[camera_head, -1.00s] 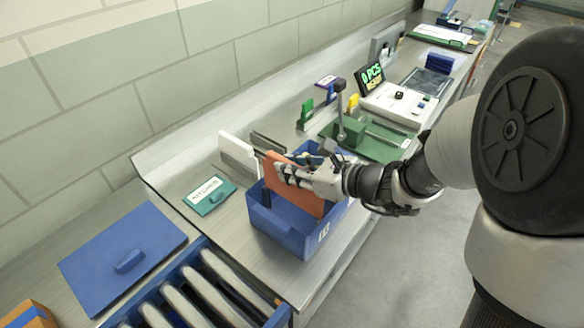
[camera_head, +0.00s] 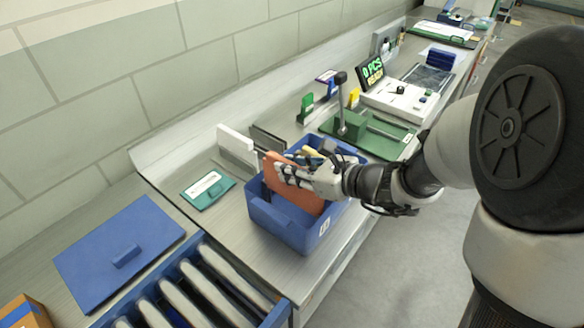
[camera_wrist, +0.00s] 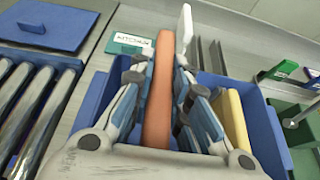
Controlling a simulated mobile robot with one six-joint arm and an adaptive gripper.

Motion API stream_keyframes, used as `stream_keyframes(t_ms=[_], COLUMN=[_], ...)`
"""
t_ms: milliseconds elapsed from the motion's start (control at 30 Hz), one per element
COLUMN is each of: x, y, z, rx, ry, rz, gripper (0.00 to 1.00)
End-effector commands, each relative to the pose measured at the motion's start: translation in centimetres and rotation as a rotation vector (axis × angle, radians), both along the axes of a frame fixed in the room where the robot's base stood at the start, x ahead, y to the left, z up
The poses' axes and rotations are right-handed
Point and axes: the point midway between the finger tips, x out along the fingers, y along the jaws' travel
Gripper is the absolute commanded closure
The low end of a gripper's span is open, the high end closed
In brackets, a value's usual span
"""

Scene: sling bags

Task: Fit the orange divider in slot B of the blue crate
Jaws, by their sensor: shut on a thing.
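The blue crate (camera_head: 285,222) stands on the bench in the middle of the head view. The orange divider (camera_head: 303,199) is upright inside it, its upper edge and a corner standing above the rim. My gripper (camera_head: 287,172) is shut on the orange divider near its top, reaching in from the right. In the wrist view the orange divider (camera_wrist: 159,95) runs between my two fingers, and the crate wall (camera_wrist: 268,130) shows on the right. A yellow piece (camera_wrist: 236,122) stands in the crate to the right of my fingers. The divider's lower edge and the slots are hidden.
A white panel (camera_head: 236,147) and grey panels (camera_head: 268,142) stand just behind the crate. A teal labelled plate (camera_head: 207,190) lies to its left. A green fixture (camera_head: 366,135) with a post is behind right. A blue lid (camera_head: 120,250) and rollers (camera_head: 190,290) are at front left.

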Motion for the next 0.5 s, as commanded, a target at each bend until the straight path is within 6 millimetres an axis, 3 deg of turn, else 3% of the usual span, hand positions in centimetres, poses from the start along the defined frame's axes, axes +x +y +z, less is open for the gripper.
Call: stream_keyframes(t_ms=[500], x=[0.0], y=[0.0], z=[-1.4], rx=[0.001], ry=[-0.001], rz=[0.0], gripper=[1.0])
